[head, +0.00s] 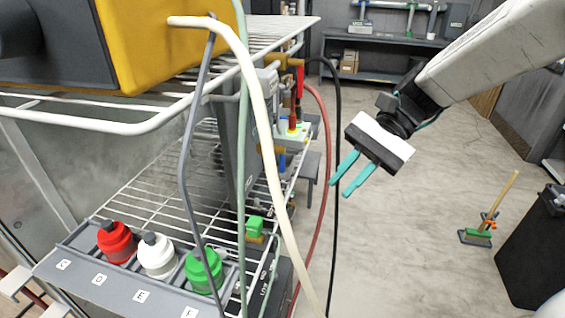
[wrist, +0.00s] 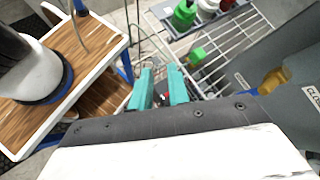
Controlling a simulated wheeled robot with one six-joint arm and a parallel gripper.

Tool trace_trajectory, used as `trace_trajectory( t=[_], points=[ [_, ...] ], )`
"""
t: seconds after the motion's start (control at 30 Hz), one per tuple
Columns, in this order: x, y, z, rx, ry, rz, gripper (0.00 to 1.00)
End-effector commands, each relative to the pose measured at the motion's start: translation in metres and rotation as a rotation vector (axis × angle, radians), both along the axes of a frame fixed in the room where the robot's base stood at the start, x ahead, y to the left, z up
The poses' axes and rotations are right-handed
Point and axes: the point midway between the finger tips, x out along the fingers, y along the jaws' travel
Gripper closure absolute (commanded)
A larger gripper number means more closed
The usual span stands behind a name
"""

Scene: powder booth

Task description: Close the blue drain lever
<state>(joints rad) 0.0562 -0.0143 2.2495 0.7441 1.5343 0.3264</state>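A small blue part (head: 282,162), which looks like the drain lever, shows in the head view beside the grey upright panel, below a yellow fitting (head: 270,150). It is partly hidden by hoses and rack wires, and its exact angle is too small to tell. My gripper (head: 340,187) is in the air to the right of the rack, clear of the lever. Its two teal fingers are apart with nothing between them. In the wrist view the fingers (wrist: 161,72) also stand apart and empty.
A wire rack holds red (head: 116,242), white (head: 158,256) and green (head: 204,270) bottles in a labelled tray. A cream hose (head: 262,130), a red hose (head: 326,150) and a black hose (head: 336,130) hang beside it. A green block (head: 255,227) sits low.

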Motion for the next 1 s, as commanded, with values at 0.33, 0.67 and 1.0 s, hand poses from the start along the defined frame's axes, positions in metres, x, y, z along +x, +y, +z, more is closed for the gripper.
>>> trace_trajectory(
  t=[0.33,0.67,1.0],
  points=[
    [0.118,0.028,-0.04,0.345,0.468,-0.295,0.83],
    [0.153,0.035,-0.059,0.454,0.6,-0.381,0.83],
    [0.14,0.085,-0.059,0.453,0.6,-0.379,0.83]
  ],
)
